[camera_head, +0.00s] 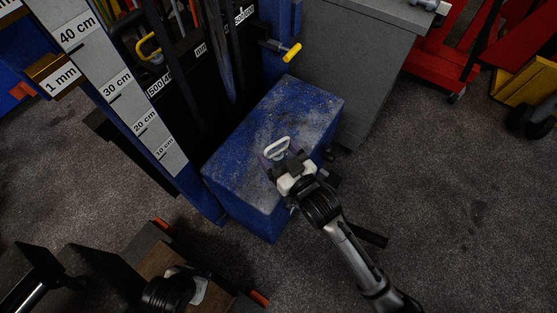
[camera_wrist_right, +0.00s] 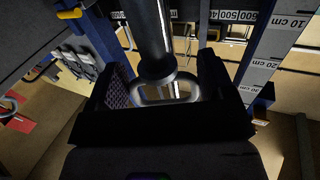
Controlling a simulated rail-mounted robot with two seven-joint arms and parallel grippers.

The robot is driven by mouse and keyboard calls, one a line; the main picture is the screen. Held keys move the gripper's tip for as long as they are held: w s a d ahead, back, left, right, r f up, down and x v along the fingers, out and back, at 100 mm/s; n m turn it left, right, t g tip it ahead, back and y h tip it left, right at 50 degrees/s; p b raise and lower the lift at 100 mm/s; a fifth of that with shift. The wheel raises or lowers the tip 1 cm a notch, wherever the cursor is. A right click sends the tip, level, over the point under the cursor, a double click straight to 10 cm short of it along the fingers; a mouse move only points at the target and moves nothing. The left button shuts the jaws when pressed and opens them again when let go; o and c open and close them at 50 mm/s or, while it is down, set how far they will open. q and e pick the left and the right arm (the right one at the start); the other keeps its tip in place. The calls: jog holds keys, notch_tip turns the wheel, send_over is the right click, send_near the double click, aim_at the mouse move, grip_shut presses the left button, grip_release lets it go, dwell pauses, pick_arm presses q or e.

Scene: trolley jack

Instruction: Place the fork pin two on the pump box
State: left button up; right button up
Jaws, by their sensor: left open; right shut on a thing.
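The pump box (camera_head: 246,149) is a worn blue box in the middle of the head view, its top partly bare. My right gripper (camera_head: 280,160) is over its top and shut on the fork pin, whose pale loop handle (camera_head: 277,148) shows between the fingers. In the right wrist view the loop (camera_wrist_right: 140,96) sits between the two dark fingers. A dark cylinder (camera_wrist_right: 152,42) shows beyond it; I cannot tell if it is the pin's shaft. Contact between pin and box is unclear. My left gripper (camera_head: 197,286) is open at the bottom, its fingertips mostly hidden.
A blue post with a centimetre scale (camera_head: 120,85) and dark forks stand left of and behind the box. A grey cabinet (camera_head: 345,50) is behind it. A yellow-handled lever (camera_head: 291,53) sticks out above the box.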

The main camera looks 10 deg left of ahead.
aim_at(279, 163)
notch_tip(279, 163, down, 3)
jog(key=shift+f+b, duration=0.2)
jog(key=shift+b, duration=0.8)
jog(key=shift+r, duration=0.15)
jog(key=o, duration=1)
jog(key=shift+f, duration=0.2)
